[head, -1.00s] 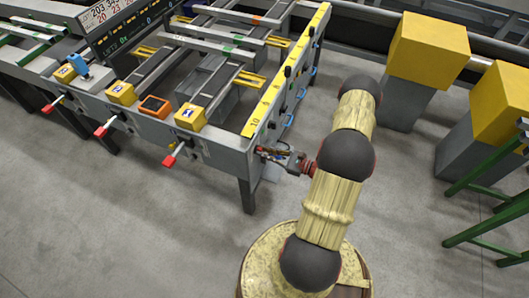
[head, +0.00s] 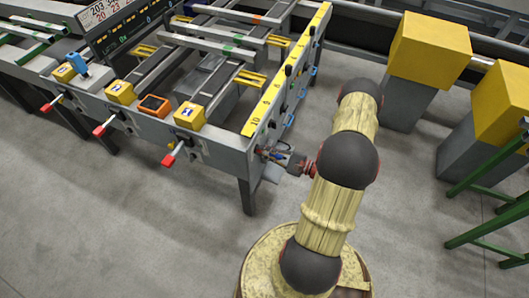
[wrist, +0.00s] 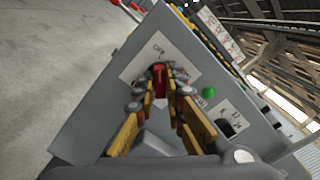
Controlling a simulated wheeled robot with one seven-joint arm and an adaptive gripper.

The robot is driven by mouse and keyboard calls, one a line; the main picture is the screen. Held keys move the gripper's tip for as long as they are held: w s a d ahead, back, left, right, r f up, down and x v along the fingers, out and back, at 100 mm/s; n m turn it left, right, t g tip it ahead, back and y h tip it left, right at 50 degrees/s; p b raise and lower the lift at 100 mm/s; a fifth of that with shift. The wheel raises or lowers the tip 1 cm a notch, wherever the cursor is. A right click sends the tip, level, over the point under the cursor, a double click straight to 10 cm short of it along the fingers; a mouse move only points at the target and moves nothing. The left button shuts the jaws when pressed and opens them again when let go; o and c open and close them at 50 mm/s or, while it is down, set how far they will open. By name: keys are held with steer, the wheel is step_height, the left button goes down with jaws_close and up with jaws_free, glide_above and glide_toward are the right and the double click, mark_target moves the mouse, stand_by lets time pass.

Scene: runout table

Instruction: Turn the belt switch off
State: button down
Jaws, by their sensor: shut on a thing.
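The belt switch, a red lever (wrist: 159,76), sits on a white plate on a grey panel (wrist: 105,120) in the wrist view. The word OFF is printed above the lever. My gripper (wrist: 164,88) has its two yellow-padded fingers shut around the red lever, one on each side. The fingers hide its lower part. In the head view my gripper (head: 267,153) is at the near right end of the runout table (head: 222,155); the lever cannot be made out there.
A green button (wrist: 208,92) and a dark, labelled fitting (wrist: 228,123) are right of the switch. Red-tipped handles (head: 168,160) stick out of the table's front. Yellow-topped grey blocks (head: 430,48) and a green frame (head: 490,190) stand at right. The floor in front is clear.

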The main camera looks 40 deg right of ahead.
steer(key=shift+f, duration=0.1)
stand_by(0.3)
steer(key=c, duration=1.8)
jaws_free()
steer(key=shift+c, duration=0.2)
steer(key=shift+s, duration=0.1)
steer(key=v, duration=1.2)
